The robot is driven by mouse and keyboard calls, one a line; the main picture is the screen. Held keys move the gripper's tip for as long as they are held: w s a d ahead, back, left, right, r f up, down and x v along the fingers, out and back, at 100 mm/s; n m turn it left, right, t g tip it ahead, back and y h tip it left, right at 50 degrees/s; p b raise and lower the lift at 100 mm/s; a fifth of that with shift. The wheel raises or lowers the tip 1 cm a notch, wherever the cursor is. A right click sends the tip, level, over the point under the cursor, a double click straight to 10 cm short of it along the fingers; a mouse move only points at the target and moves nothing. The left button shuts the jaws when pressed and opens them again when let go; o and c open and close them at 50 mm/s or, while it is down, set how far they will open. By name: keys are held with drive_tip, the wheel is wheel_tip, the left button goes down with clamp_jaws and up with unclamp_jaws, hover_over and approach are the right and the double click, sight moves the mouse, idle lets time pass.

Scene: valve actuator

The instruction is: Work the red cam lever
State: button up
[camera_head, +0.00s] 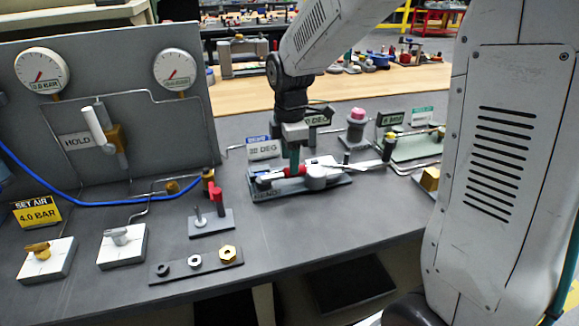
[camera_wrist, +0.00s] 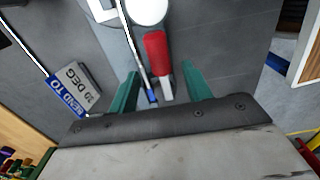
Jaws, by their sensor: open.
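The red cam lever (camera_head: 296,171) shows at the grey fixture (camera_head: 318,182) in the middle of the bench. It also shows in the wrist view (camera_wrist: 155,50), its red part running from a round white hub (camera_wrist: 146,8) toward my fingers. My gripper (camera_head: 292,160) points down over the lever end of the fixture. In the wrist view my green fingers (camera_wrist: 160,70) are open, one on each side of the lever's end, with visible gaps. A thin silver bar with a blue tip (camera_wrist: 151,94) also lies between them. I cannot tell the height gap.
A sign reading "DEG" (camera_head: 264,150) stands behind the fixture's left end. A pink-topped post (camera_head: 356,125) stands behind right. A red-knobbed block (camera_head: 212,222), a nut strip (camera_head: 195,265) and two valve blocks (camera_head: 46,259) (camera_head: 122,246) are left. The bench front is clear right of the strip.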

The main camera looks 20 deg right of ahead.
sight(281, 175)
drive_tip(key=shift+f, duration=1.65)
clamp_jaws()
